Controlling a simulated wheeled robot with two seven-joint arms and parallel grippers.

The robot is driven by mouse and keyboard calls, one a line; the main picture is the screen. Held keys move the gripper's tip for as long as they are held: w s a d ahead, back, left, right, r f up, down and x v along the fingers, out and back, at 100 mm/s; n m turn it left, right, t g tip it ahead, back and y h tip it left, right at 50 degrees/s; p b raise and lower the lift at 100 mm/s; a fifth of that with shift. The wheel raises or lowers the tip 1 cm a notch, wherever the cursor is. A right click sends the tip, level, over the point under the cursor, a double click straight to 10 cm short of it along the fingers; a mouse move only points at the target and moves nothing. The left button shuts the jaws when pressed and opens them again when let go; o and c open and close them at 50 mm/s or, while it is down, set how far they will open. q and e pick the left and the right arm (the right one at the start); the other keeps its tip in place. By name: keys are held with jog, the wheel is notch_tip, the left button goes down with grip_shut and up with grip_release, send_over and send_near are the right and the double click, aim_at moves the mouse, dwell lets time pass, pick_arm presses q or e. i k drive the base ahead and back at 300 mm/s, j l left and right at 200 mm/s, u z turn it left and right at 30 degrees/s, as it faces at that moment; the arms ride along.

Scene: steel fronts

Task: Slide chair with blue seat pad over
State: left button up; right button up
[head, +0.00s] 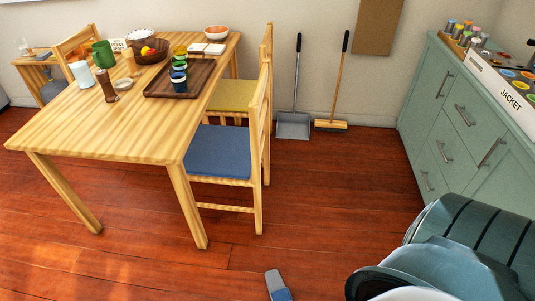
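The chair with the blue seat pad (218,151) stands at the right side of the wooden table (110,120), its slatted back to the right and the front of its seat partly under the tabletop. Its legs rest on the floor. A grey and blue tip (278,286) at the bottom edge looks like part of my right gripper. It is apart from the chair, and the rest of it is cut off, so its opening does not show. My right arm fills the bottom right corner. My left gripper is not in view.
A chair with a yellow pad (232,96) stands just behind the blue one. A dustpan (293,125) and a broom (331,124) lean on the wall. A green cabinet (445,125) stands at the right. The floor (330,190) between chair and cabinet is clear.

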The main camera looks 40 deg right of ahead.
aim_at(232, 155)
jog(key=l+u, duration=0.1)
jog(key=l, duration=0.35)
jog(key=k+l+u, duration=0.15)
jog(key=l, duration=0.3)
jog(key=l+u, duration=0.1)
jog(key=l, duration=0.35)
jog(key=k+l+u, duration=0.15)
jog(key=l, duration=0.3)
jog(key=i+l+u, duration=0.1)
jog(key=l+u, duration=0.25)
jog(key=l, duration=2)
